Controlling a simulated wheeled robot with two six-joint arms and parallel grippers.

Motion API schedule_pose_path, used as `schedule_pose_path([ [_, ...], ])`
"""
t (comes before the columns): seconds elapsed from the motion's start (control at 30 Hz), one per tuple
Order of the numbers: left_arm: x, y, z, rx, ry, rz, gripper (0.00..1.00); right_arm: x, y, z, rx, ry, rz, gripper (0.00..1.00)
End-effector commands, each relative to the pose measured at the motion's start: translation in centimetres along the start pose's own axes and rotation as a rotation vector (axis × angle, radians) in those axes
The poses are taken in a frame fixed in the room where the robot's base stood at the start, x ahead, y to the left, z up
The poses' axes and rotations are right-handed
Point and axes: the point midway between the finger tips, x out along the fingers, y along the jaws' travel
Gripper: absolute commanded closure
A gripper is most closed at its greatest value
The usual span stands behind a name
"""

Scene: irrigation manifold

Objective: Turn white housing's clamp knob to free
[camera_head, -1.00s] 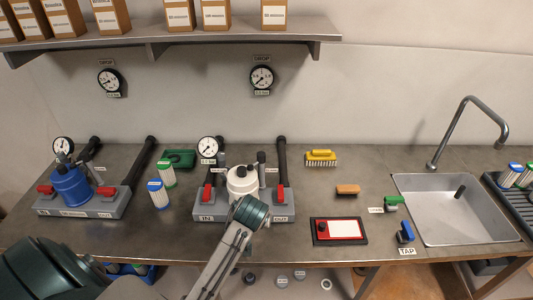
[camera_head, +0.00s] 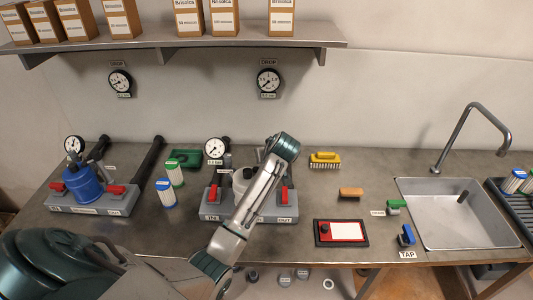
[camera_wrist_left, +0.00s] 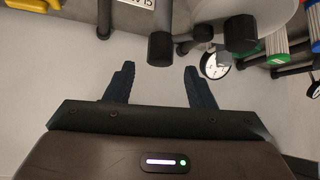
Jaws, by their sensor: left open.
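The white housing (camera_head: 240,180) stands in the middle manifold (camera_head: 262,215) on the bench, partly hidden behind my left arm. In the left wrist view, the pale round body at the top edge appears to be this housing (camera_wrist_left: 210,9). A black knob-like part (camera_wrist_left: 241,31) shows beside it; I cannot tell for certain that it is the clamp knob. My left gripper (camera_wrist_left: 159,80) is open, with nothing between its fingers. A black cylinder end (camera_wrist_left: 160,48) lies just beyond the fingertips, apart from them. The head view does not show the fingers clearly. My right gripper is not in view.
Red-handled valves (camera_head: 284,194) and a gauge (camera_head: 216,149) surround the housing. A blue housing (camera_head: 84,184) stands in the left manifold. The sink (camera_head: 462,212) is at right.

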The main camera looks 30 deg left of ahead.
Motion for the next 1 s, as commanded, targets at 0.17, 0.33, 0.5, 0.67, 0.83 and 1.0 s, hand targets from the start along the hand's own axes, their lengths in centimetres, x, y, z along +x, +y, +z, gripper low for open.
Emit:
schedule_pose_path([
  [0.17, 2.7, 0.0, -0.1, 0.001, -0.001, -0.002, 0.51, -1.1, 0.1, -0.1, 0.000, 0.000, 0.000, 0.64],
  [0.33, 4.1, 0.0, -0.1, 0.000, 0.000, 0.001, 0.51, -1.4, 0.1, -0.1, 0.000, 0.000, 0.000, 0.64],
  [0.5, 4.6, 0.0, 0.0, 0.000, 0.000, 0.002, 0.51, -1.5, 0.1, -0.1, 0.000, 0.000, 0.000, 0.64],
  [0.67, 4.5, 0.0, 0.0, -0.001, 0.000, 0.002, 0.51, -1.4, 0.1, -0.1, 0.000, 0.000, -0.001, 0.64],
  [0.83, 4.5, 0.0, 0.0, 0.000, 0.000, 0.002, 0.82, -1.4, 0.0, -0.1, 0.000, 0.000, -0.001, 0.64],
  [1.0, 4.5, 0.0, 0.0, 0.000, 0.000, 0.002, 0.95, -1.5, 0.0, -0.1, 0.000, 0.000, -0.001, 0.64],
])
